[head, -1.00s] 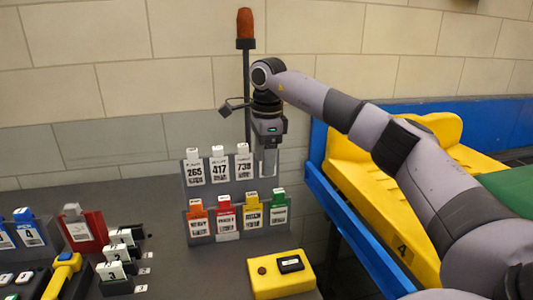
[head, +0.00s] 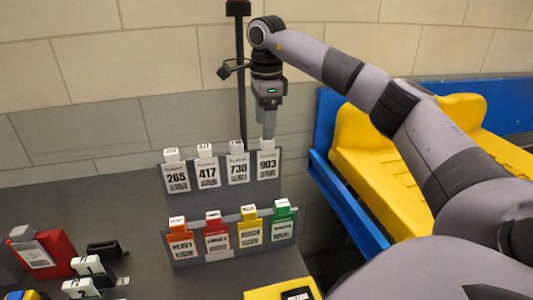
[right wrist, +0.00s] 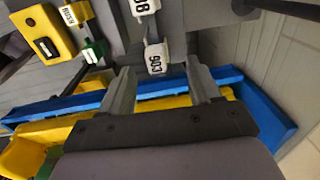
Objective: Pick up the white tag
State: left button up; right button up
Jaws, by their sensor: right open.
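White tags hang in a row on the upper part of the grey rack (head: 222,196): 265 (head: 175,178), 417 (head: 207,173), 738 (head: 238,168) and 903 (head: 268,165). My right gripper (head: 268,136) points down just above the white top of tag 903. In the right wrist view its two fingers (right wrist: 160,84) are apart, with tag 903 (right wrist: 155,58) beyond and between the tips, not gripped. Whether a finger touches the tag cannot be told. My left gripper is not in view.
Orange (head: 181,246), red (head: 216,239), yellow (head: 250,233) and green (head: 284,224) tags hang on the lower row. A dark pole (head: 241,90) stands close behind the rack. A blue-edged conveyor with a yellow tray (head: 372,165) lies right. A yellow box (head: 262,294) sits in front.

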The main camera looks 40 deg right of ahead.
aim_at(267, 145)
jog(key=shift+s+d+f+p, duration=0.15)
jog(key=shift+f+p, duration=0.2)
jog(key=shift+f, duration=1.45)
jog(key=shift+w+d+f+p, duration=0.1)
jog(key=shift+f+p, duration=0.2)
jog(key=shift+f, duration=1.45)
jog(key=c, duration=1.1)
